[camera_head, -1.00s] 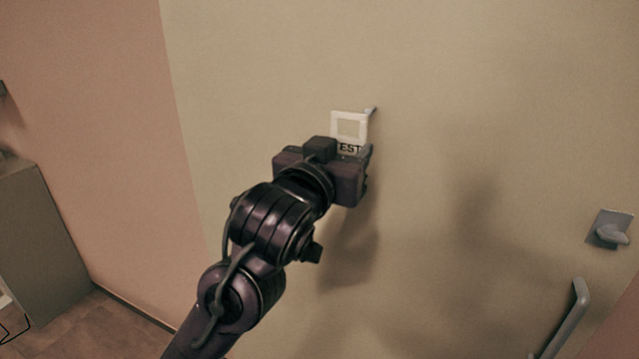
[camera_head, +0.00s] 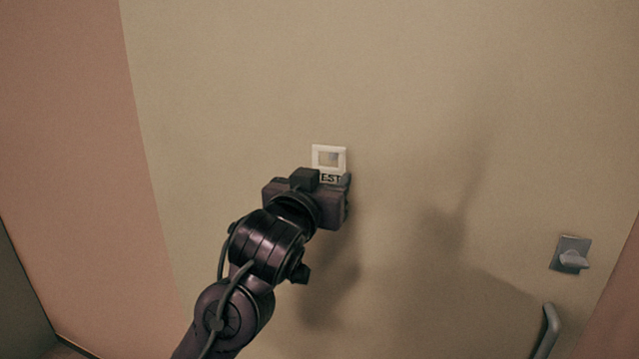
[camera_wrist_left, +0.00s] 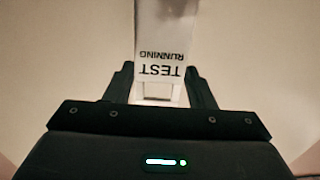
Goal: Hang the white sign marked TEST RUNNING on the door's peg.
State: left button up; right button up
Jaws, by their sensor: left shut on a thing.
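In the left wrist view the sign (camera_wrist_left: 166,28) reads TEST RUNNING upside down, between the fingers of my left gripper (camera_wrist_left: 162,78). My right gripper is not in view.
A grey lock plate with a knob (camera_head: 570,255) and a door handle (camera_head: 547,332) are at the lower right of the door. A pink wall (camera_head: 70,160) is on the left. The door around the sign is bare.

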aim_at(327, 178)
pick_arm(q)
jog(key=shift+x, duration=1.55)
jog(key=shift+w+d+f, duration=0.15)
jog(key=shift+w+f, duration=0.25)
jog(key=shift+w, duration=0.2)
jog(key=shift+w+f, duration=0.1)
jog(key=shift+w, duration=0.05)
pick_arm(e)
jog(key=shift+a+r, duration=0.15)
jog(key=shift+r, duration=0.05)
pick_arm(q)
jog(key=o, duration=1)
